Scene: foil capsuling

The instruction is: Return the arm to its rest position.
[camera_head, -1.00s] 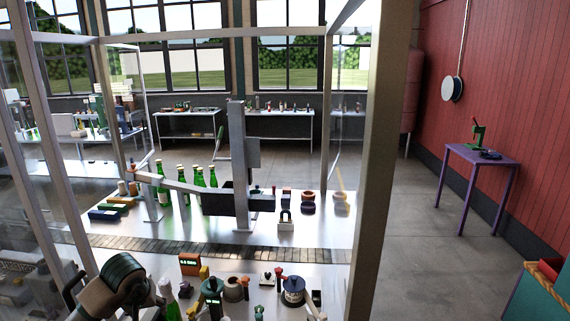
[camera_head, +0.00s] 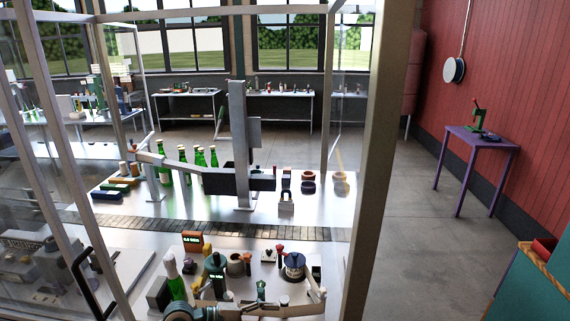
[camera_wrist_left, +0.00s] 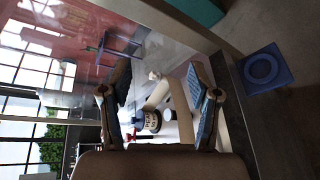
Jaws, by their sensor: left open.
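My left gripper (camera_wrist_left: 158,72) shows in the wrist view with its two dark-padded fingers spread wide. Nothing is held between them. Beyond the fingers, a beige link and part of the bench with a dark-banded round pot (camera_wrist_left: 152,120) show. In the head view, parts of my arm cross the bottom edge, in front of the near bench; I cannot make out the fingers there. My right gripper cannot be made out in either view.
Behind are several green bottles (camera_head: 200,160) and a conveyor strip (camera_head: 200,226). A purple table (camera_head: 480,142) stands far right.

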